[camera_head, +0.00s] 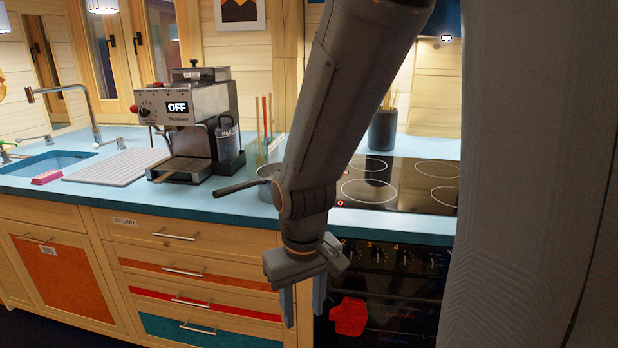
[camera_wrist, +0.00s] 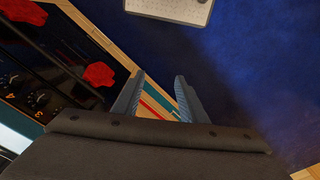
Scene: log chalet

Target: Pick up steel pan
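The steel pan (camera_head: 266,193) sits on the blue counter left of the hob, its dark handle (camera_head: 237,187) pointing left. My arm hides the right part of the pan. My gripper (camera_head: 303,305) hangs in front of the counter, below the counter top and lower than the pan, fingers pointing down. In the wrist view my gripper (camera_wrist: 160,95) has its two fingers apart with nothing between them. The pan does not show in the wrist view.
A coffee machine (camera_head: 193,123) and a ribbed drainer (camera_head: 118,166) stand left of the pan. The hob (camera_head: 412,181) and oven (camera_head: 393,290) are to the right. A dark pot (camera_head: 382,130) stands behind the hob. Drawers (camera_head: 190,272) lie below the counter.

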